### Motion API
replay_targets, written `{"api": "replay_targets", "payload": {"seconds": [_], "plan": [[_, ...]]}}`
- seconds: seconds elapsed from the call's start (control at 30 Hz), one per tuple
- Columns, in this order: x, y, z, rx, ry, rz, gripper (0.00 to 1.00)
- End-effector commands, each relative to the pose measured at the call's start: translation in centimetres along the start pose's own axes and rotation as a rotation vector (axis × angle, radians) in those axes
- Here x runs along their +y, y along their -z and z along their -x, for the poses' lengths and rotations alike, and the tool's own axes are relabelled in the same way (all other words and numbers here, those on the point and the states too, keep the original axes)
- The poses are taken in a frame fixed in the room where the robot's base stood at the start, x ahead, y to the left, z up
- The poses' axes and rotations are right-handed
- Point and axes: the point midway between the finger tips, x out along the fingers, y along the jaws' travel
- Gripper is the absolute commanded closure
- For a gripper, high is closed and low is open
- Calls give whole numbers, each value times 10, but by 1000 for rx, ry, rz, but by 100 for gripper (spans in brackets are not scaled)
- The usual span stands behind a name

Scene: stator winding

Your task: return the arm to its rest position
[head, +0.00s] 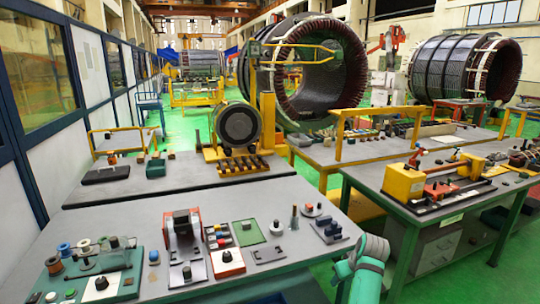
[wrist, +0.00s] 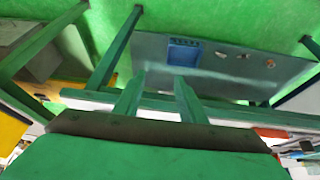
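My arm (head: 366,270) shows in the head view at the bottom, right of centre, as green and grey links beside the front table. My gripper is outside the head view. In the wrist view my gripper (wrist: 159,76) shows two green fingers standing apart. Nothing is seen held between them. Beyond the fingertips lies a grey tabletop with a blue tray (wrist: 184,52) and a few small items. Green floor shows past it.
The front table (head: 330,262) carries spools, a red machine (head: 182,228) and several small parts. The right table (head: 377,180) holds a yellow and red machine (head: 403,182). Green floor shows between the tables. Large stator rings (head: 322,62) stand behind.

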Motion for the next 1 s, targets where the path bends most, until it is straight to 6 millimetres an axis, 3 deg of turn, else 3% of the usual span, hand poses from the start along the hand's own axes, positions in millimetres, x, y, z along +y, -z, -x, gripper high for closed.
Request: {"api": "replay_targets", "payload": {"seconds": [0.2,0.5,0.77,1.0], "plan": [[-37,-47,-71,46,-51,-42,63],[-96,-121,-139,130,-126,-95,63],[-154,-189,-167,211,-181,-129,63],[-208,-251,-168,293,-221,-153,63]]}}
